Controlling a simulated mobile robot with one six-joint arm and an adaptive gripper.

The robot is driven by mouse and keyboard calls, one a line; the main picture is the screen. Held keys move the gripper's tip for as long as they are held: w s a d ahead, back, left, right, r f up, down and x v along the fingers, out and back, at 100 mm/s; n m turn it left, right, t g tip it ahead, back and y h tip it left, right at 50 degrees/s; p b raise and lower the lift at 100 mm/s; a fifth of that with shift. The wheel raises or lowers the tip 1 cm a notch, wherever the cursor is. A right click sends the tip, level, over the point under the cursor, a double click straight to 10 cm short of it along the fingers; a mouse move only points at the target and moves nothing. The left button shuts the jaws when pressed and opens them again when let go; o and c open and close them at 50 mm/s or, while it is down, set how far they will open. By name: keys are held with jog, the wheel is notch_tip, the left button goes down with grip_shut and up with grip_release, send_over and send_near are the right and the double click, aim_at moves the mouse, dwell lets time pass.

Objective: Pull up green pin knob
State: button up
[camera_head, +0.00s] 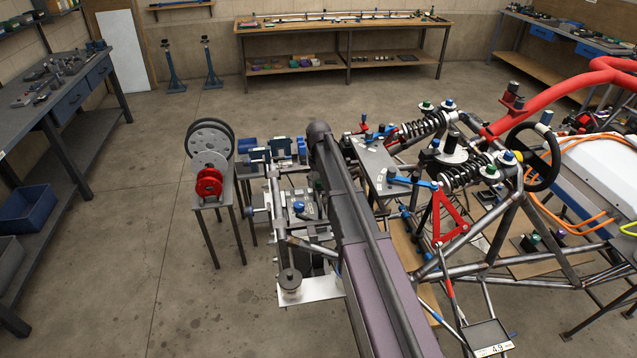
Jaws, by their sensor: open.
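Several small green-topped knobs show on the tube chassis, and I cannot tell which one is the green pin knob. One green knob (426,105) stands by the far coil spring. Another green knob (490,171) sits by the near coil spring, close to a blue-topped knob (508,157). The tube chassis (500,225) fills the right side. My arm (385,275) rises from the bottom middle to a dark rounded joint, left of these knobs.
A steering wheel (533,157) and a red tube (590,75) stand at the right. A small metal table (380,165) is behind my arm. Workbenches line the walls. The left floor (130,230) is clear.

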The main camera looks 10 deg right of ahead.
grip_shut()
jog(key=shift+r, duration=0.15)
jog(key=shift+r+p, duration=0.9)
jog(key=shift+p, duration=0.15)
jog(key=shift+w, duration=0.1)
grip_release()
jog(key=shift+a, duration=0.1)
